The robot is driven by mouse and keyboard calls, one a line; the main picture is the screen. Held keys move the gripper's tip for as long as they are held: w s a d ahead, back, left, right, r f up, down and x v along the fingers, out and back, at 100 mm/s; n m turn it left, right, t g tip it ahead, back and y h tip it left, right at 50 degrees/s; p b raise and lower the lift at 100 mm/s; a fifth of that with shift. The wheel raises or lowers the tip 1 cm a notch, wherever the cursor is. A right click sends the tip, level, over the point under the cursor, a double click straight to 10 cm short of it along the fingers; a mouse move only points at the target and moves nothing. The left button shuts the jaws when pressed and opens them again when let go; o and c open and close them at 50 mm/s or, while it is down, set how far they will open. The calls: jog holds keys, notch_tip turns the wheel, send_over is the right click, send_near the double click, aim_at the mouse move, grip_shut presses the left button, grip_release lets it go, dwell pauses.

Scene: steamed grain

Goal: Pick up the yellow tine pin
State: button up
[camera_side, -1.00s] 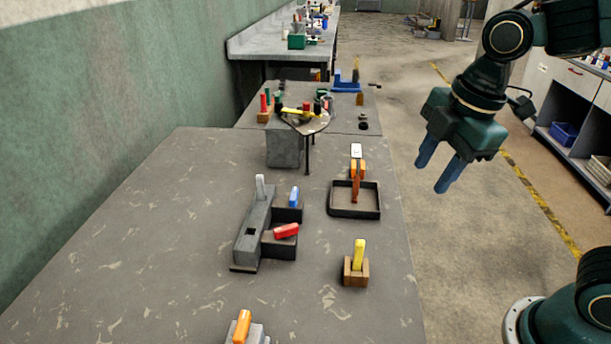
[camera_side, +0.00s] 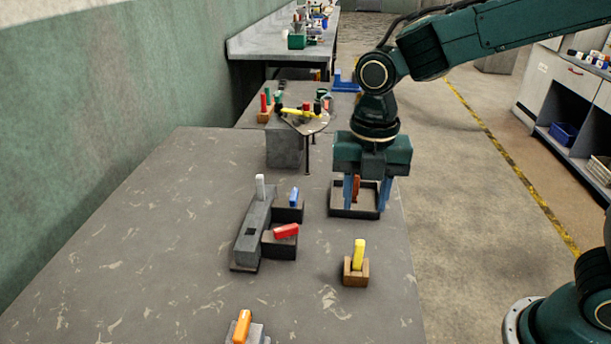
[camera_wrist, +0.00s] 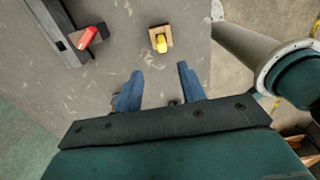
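The yellow tine pin (camera_side: 358,254) stands upright in a small wooden block (camera_side: 356,277) near the table's right edge. In the wrist view the yellow pin (camera_wrist: 161,43) shows from above in its wooden block (camera_wrist: 154,32), ahead of my fingers. My gripper (camera_side: 367,196) points down above the table, behind the yellow pin in the side view, over the dark square tray (camera_side: 343,212). In the wrist view its two blue fingers (camera_wrist: 158,85) are apart with nothing between them. They are not touching the yellow pin.
A grey fixture (camera_side: 255,232) left of the pin carries a white pin (camera_side: 260,187), with a blue pin (camera_side: 294,196) and a red pin (camera_side: 286,230) beside it. An orange pin (camera_side: 242,327) stands at the front. Bare table surrounds the wooden block.

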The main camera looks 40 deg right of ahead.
aim_at(359, 241)
jog(key=shift+f, duration=0.1)
jog(key=shift+f, duration=4.2)
jog(key=shift+s+d+f, duration=0.1)
jog(key=shift+f, duration=2.5)
jog(key=shift+c, duration=0.4)
grip_shut()
